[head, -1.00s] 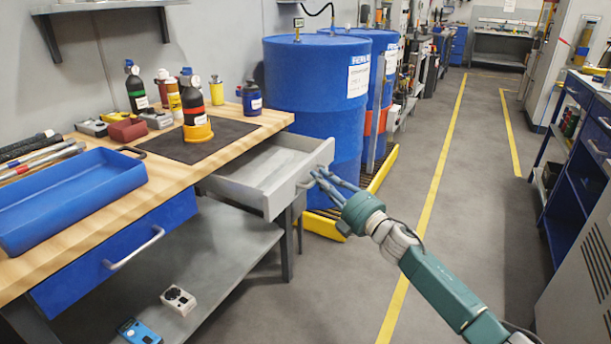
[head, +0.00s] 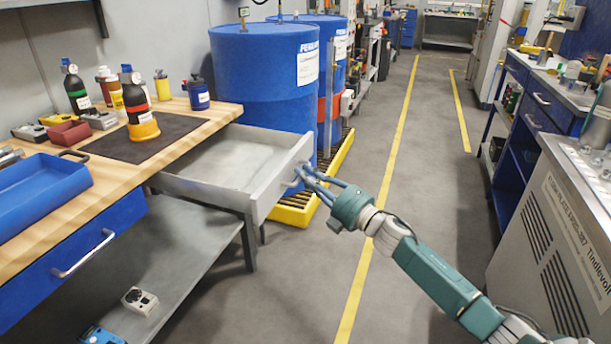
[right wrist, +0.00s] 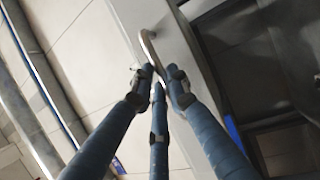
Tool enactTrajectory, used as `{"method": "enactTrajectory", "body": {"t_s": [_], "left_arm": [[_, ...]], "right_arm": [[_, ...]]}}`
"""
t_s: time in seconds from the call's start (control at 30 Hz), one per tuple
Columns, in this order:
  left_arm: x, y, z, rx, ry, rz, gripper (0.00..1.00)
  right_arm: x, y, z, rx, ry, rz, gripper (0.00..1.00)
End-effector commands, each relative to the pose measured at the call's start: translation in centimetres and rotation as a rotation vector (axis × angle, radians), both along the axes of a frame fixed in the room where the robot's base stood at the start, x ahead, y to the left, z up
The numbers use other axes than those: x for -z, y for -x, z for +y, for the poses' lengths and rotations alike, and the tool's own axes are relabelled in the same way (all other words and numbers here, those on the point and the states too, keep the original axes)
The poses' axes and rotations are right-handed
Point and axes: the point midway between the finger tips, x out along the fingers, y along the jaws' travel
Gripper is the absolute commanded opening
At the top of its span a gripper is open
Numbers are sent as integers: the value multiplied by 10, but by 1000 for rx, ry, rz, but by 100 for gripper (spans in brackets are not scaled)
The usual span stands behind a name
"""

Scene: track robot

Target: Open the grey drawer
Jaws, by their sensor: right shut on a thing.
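The grey drawer (head: 236,168) stands pulled well out from under the wooden workbench top, and its empty inside shows in the head view. My right gripper (head: 301,174) is at the drawer's front face, its blue fingers shut on the handle. In the right wrist view, the fingers (right wrist: 160,75) close around the curved metal drawer handle (right wrist: 150,48) beside the grey front panel. The part of the handle between the fingers is hidden. My left gripper does not show.
Blue drums (head: 262,80) stand on a yellow-edged spill pallet (head: 296,208) just behind the drawer. A blue drawer (head: 75,255) is shut at the bench's left. Bottles and a blue tray (head: 40,190) are on the bench top. The floor to the right is clear up to a grey cabinet (head: 545,240).

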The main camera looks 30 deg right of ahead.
Motion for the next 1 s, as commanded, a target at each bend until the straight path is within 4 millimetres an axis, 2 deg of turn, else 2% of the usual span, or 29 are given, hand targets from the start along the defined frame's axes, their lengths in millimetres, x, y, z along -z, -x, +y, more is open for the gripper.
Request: {"method": "enactTrajectory", "body": {"t_s": [0.07,0.1,0.17,0.57,0.67,1.0], "left_arm": [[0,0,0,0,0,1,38],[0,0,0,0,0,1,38],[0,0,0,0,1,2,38],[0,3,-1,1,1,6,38],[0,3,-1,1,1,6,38],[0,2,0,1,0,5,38]], "right_arm": [[3,0,3,-6,-1,3,0],[3,0,3,-6,-1,3,23],[2,0,2,-5,-1,3,35],[3,5,0,-1,0,3,35],[6,17,-4,-1,0,5,35],[18,79,-20,-2,-1,6,35]]}}
